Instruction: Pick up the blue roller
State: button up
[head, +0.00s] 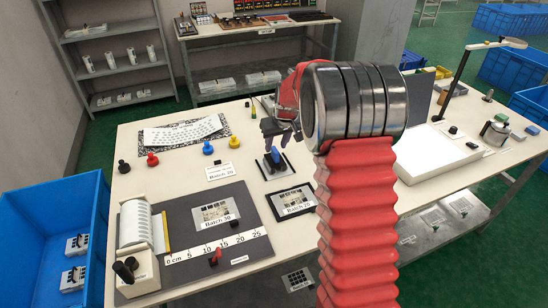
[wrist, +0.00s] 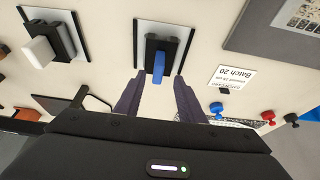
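The blue roller (wrist: 158,67) stands in a black holder (wrist: 160,48) on a white plate with a dark border. In the head view the blue roller (head: 275,154) is on the table, just below my gripper (head: 279,136). In the wrist view my gripper (wrist: 159,79) is open. Its two dark fingers point toward the holder, one on each side of the blue roller in the picture. Nothing is held between them. Whether the fingers touch the roller cannot be told.
A similar holder with a white block (wrist: 38,50) is to the left in the wrist view. A Batch 20 card (wrist: 232,78) lies to the right. Blue (head: 206,148), red (head: 153,159) and yellow (head: 234,142) knobs stand left of the roller in the head view. A framed Batch 75 piece (head: 292,201) lies in front.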

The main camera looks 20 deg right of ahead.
aim_at(275, 150)
jog(key=shift+f, duration=0.1)
jog(key=shift+x, duration=2.55)
jog(key=shift+w+d, duration=0.15)
jog(key=shift+d, duration=0.05)
jog(key=shift+c, duration=0.6)
grip_shut()
